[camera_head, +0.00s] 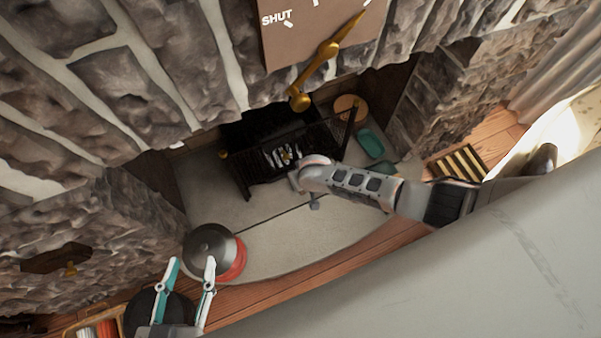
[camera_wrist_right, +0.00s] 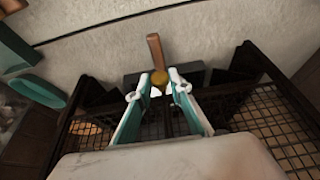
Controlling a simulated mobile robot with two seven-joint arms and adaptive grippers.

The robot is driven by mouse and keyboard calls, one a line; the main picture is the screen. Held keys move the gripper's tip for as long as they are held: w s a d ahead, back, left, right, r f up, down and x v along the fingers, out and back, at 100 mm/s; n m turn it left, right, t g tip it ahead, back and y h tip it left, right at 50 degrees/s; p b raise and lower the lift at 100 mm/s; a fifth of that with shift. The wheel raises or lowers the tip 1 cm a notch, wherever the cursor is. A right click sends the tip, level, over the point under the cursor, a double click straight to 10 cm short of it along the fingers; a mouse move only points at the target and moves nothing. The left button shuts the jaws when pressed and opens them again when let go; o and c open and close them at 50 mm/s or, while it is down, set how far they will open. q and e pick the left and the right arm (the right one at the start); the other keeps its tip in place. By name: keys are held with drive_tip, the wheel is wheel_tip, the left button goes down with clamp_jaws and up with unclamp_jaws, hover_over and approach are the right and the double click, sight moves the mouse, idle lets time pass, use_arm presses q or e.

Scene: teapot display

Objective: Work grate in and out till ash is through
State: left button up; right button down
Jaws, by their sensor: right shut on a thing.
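The black iron grate (camera_head: 248,140) stands in the fireplace opening, with a pale heap at its front. In the right wrist view, dark bars and mesh (camera_wrist_right: 268,112) lie on both sides of my right gripper (camera_wrist_right: 166,76). Whether the knob belongs to the grate I cannot tell. In the head view my right arm reaches to the grate's front and its fingers are mostly hidden. My left gripper (camera_head: 192,262) is open and empty, beside a grey-lidded red pot.
The red pot (camera_head: 238,262) sits on the pale hearth (camera_head: 300,235) at the left. A brass lever (camera_head: 328,50) hangs on a plate marked SHUT above the opening. Green items (camera_head: 370,143) lie right of the grate. Stone walls close in both sides.

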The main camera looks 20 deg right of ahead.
drive_tip(key=c, duration=1.8)
unclamp_jaws()
drive_tip(key=shift+w+a+r, duration=0.1)
drive_tip(key=shift+w+r, duration=0.25)
drive_tip(key=shift+w, duration=0.15)
drive_tip(key=shift+c, duration=0.2)
drive_tip(key=shift+s+f, duration=0.2)
drive_tip(key=shift+s, duration=0.15)
drive_tip(key=v, duration=1.2)
